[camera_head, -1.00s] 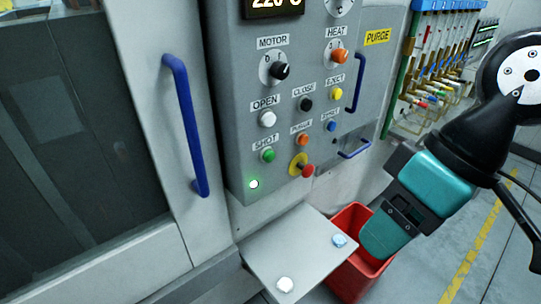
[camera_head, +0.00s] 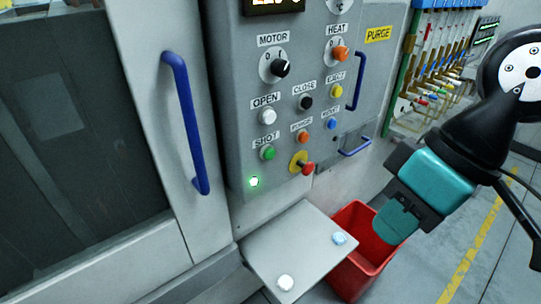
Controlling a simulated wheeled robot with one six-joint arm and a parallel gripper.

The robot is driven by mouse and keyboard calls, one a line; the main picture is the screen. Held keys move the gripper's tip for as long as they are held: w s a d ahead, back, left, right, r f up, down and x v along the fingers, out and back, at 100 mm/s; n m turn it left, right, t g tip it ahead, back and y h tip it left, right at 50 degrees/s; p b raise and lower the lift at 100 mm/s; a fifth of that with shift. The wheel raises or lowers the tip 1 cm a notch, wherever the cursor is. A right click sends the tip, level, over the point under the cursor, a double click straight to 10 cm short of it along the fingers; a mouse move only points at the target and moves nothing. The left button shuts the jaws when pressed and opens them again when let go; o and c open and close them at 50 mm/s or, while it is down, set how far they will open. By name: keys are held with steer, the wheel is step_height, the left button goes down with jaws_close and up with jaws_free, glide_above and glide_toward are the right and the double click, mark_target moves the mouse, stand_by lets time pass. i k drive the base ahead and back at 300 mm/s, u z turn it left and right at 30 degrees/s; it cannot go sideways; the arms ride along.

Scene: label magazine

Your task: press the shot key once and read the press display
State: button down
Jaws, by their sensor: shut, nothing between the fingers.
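The shot key (camera_head: 267,153) is a green button under the label SHOT, low on the left of the grey control panel (camera_head: 240,95). The press display (camera_head: 275,4) is at the top edge of the view and is cut off, so its reading is not clear. A small lamp (camera_head: 254,182) below the shot key glows pale green-white. My gripper (camera_head: 388,230) is shut and empty, to the right of the panel and well apart from the shot key, in front of the red bin.
Other keys sit close by, among them the white open key (camera_head: 267,116) and a red mushroom button (camera_head: 307,168). A blue door handle (camera_head: 185,125) stands out at left. A metal shelf (camera_head: 300,245) and a red bin (camera_head: 357,275) lie below.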

mark_target(269, 154)
steer(key=z, duration=3.45)
steer(key=k, duration=1.05)
steer(key=u, duration=1.8)
